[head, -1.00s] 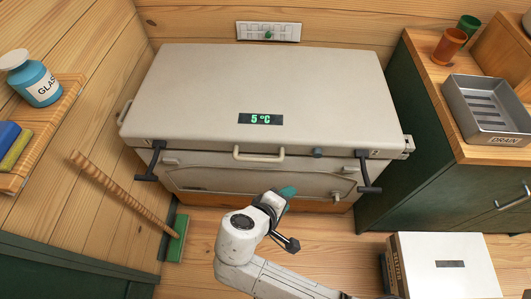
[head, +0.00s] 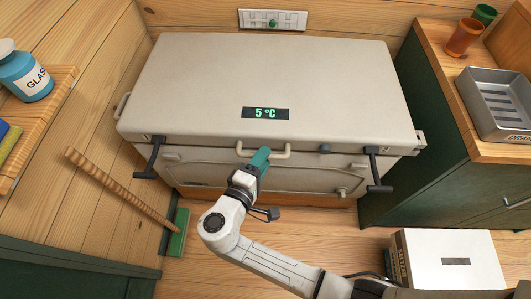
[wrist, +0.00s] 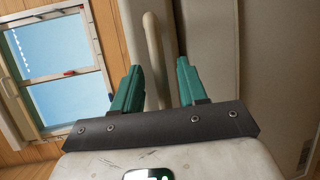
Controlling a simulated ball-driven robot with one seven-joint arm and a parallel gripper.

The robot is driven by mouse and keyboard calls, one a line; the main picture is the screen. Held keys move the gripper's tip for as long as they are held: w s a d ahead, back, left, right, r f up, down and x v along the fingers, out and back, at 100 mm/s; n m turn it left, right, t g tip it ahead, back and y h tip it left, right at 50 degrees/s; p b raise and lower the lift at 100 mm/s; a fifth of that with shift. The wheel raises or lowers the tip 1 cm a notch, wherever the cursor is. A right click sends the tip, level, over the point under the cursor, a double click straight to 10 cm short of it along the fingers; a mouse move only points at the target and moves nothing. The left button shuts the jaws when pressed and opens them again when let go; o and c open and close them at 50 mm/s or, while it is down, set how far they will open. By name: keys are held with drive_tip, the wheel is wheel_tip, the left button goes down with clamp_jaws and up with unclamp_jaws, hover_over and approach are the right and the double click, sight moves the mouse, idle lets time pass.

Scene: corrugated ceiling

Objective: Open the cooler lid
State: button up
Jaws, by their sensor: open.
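The off-white cooler (head: 220,175) stands against the back wall with its lid (head: 270,75) closed. A green "5 °C" display is on the lid. A pale bar handle (head: 281,155) is at the lid's front middle. Black latches hang out at the front left (head: 152,160) and front right (head: 376,175). My gripper (head: 261,158) is at the handle's left half in the head view. In the wrist view the open green fingers (wrist: 159,75) stand either side of the handle (wrist: 155,50). Whether they touch it, I cannot tell.
A wooden counter (head: 440,80) with a metal drain tray (head: 490,100) stands at the right. A white box (head: 455,255) is on the floor at front right. A green broom (head: 179,235) leans at the left, below a shelf with a blue jar (head: 30,80).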

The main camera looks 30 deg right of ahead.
drive_tip(key=shift+x, duration=1.05)
clamp_jaws()
